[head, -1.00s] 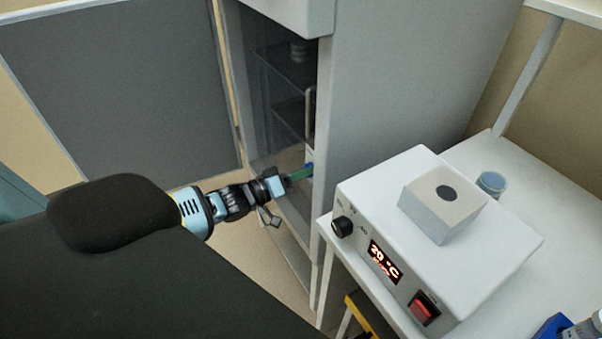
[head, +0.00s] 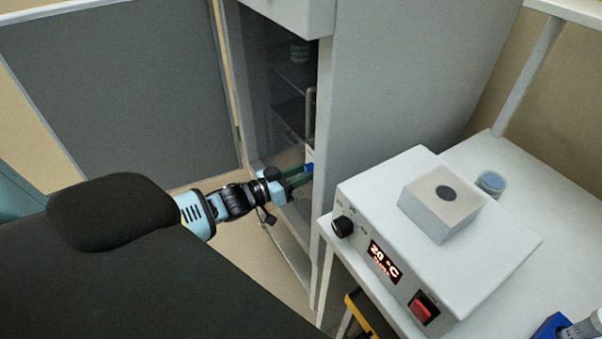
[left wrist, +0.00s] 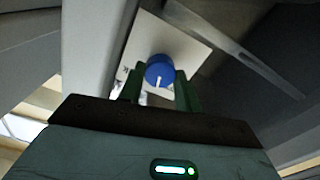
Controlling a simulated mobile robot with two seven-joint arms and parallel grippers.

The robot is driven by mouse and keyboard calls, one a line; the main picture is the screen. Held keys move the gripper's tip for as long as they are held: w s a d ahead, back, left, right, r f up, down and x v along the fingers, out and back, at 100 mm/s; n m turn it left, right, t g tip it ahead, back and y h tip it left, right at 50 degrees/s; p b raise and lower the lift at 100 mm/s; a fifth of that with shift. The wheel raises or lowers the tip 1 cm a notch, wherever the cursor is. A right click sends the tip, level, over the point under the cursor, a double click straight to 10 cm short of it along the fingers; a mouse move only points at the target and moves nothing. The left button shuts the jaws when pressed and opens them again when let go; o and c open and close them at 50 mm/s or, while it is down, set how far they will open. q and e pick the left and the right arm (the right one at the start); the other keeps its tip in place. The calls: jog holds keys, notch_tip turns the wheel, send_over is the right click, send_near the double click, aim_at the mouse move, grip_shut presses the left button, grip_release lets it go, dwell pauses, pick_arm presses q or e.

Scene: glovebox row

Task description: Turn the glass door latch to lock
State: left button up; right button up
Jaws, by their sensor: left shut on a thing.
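The latch is a blue round knob (left wrist: 159,70) with a white pointer line, on a white square plate (left wrist: 190,42). In the left wrist view the pointer line runs down toward my gripper. In the head view the knob (head: 309,167) is a small blue patch at the right edge of the glass door (head: 285,115), partly hidden by the fingers. My left gripper (head: 304,174) reaches it from the left. Its green fingers (left wrist: 159,88) stand on both sides of the knob and are shut on it. My right gripper is in neither view.
A vertical door handle (head: 310,112) is just above the latch. The grey cabinet (head: 400,80) stands behind. A white instrument (head: 480,255) with a red display sits on the white bench (head: 530,290), close right of the door. A grey panel (head: 120,90) is at left.

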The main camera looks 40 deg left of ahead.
pick_arm(q)
jog(key=m, duration=1.1)
jog(key=shift+m, duration=0.4)
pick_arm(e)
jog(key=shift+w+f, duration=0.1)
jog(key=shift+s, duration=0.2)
pick_arm(q)
jog(key=o, duration=0.8)
jog(key=shift+o, duration=0.8)
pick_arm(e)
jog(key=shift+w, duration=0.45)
